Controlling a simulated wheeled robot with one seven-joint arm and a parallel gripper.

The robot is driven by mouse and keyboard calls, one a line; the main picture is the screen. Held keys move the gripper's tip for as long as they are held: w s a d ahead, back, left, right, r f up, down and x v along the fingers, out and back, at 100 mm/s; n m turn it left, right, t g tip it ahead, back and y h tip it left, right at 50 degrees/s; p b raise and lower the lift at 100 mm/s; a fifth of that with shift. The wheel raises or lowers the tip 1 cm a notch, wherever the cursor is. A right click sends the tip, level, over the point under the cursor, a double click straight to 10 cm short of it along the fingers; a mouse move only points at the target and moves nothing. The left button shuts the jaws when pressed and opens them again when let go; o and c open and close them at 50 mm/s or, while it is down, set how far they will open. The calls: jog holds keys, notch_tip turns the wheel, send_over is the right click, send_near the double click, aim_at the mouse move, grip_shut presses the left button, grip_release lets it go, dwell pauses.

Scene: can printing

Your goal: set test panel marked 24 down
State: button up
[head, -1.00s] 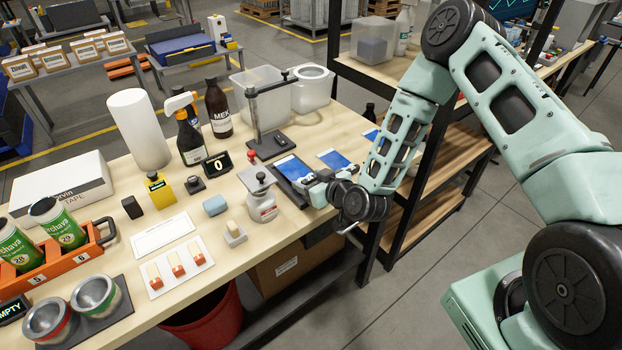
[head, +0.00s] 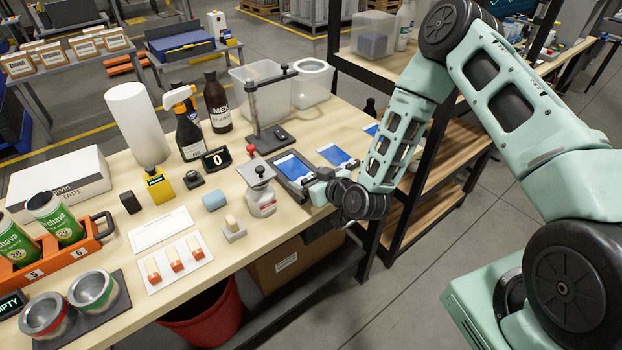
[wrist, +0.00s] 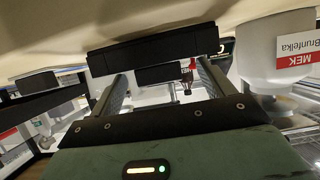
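My gripper (head: 317,184) is low at the table's front edge, beside the right front end of the dark base. In the wrist view my gripper's two fingers (wrist: 162,88) stand wide apart, with a dark block (wrist: 153,52) just beyond their tips. I see no panel between them.
A small display (head: 216,159) reads 0. Bottles and clear bins stand behind. A wooden shelf rack (head: 440,150) stands close on the right.

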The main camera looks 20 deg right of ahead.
jog(key=shift+r+p, duration=0.45)
jog(key=shift+r, duration=0.05)
jog(key=v, duration=1.2)
jog(key=s+a+r+n+g, duration=0.4)
jog(key=a+r+g, duration=0.3)
jog(key=a, duration=0.3)
jog(key=s+r+g+h, duration=0.1)
jog(key=s+r+g, duration=0.2)
jog(key=s+r, duration=0.3)
jog(key=s+r+g+h, duration=0.2)
jog(key=s+r, duration=0.4)
jog(key=s, duration=0.7)
jog(key=shift+r+g+h+p, duration=0.3)
jog(key=shift+r+g+p, duration=0.1)
